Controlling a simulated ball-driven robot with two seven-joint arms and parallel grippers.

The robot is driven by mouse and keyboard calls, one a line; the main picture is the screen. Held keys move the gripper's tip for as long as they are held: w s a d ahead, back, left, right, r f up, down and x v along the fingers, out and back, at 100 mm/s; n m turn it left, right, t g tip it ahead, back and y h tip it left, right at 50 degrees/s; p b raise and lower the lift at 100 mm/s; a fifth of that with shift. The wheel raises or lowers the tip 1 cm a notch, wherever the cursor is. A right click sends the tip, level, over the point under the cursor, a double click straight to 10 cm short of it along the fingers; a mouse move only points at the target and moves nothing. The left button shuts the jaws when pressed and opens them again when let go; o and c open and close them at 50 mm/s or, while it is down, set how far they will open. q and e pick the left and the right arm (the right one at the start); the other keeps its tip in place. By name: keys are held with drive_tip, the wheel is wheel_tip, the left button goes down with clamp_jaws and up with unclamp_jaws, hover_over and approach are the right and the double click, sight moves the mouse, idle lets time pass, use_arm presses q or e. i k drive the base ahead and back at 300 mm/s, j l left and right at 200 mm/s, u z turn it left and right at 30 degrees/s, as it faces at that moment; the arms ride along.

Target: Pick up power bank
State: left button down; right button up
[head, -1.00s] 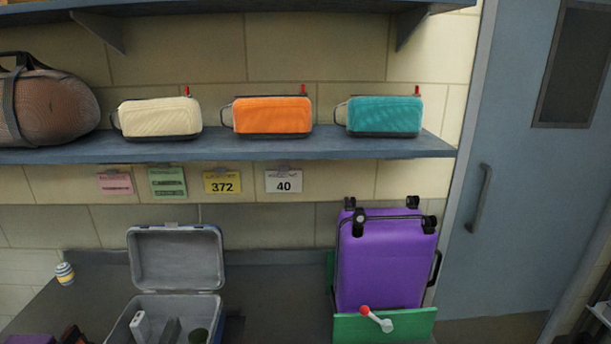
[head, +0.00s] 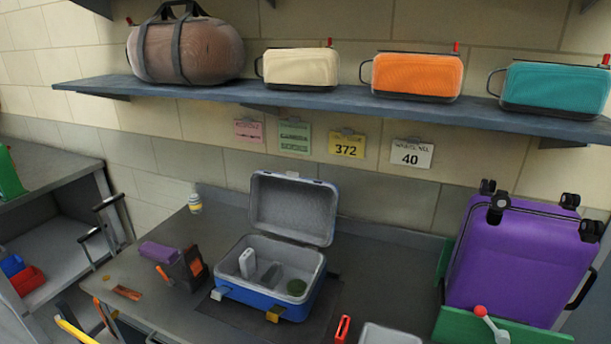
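An open blue case (head: 262,301) with a grey lining stands on the dark table, its lid raised at the back. Inside it are a white upright block (head: 247,263), a dark grey flat block (head: 271,275) and a dark green round item (head: 296,287). The white block or the grey block could be the power bank; I cannot tell which at this size. Neither of my grippers shows in the head view.
A purple suitcase (head: 518,262) stands in a green holder at the right. A black and orange item (head: 189,268) and a purple item (head: 160,252) lie left of the case. A small bottle (head: 195,203) stands behind. A shelf (head: 330,100) with bags runs above.

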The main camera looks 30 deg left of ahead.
sight(247, 261)
drive_tip(key=u, duration=1.25)
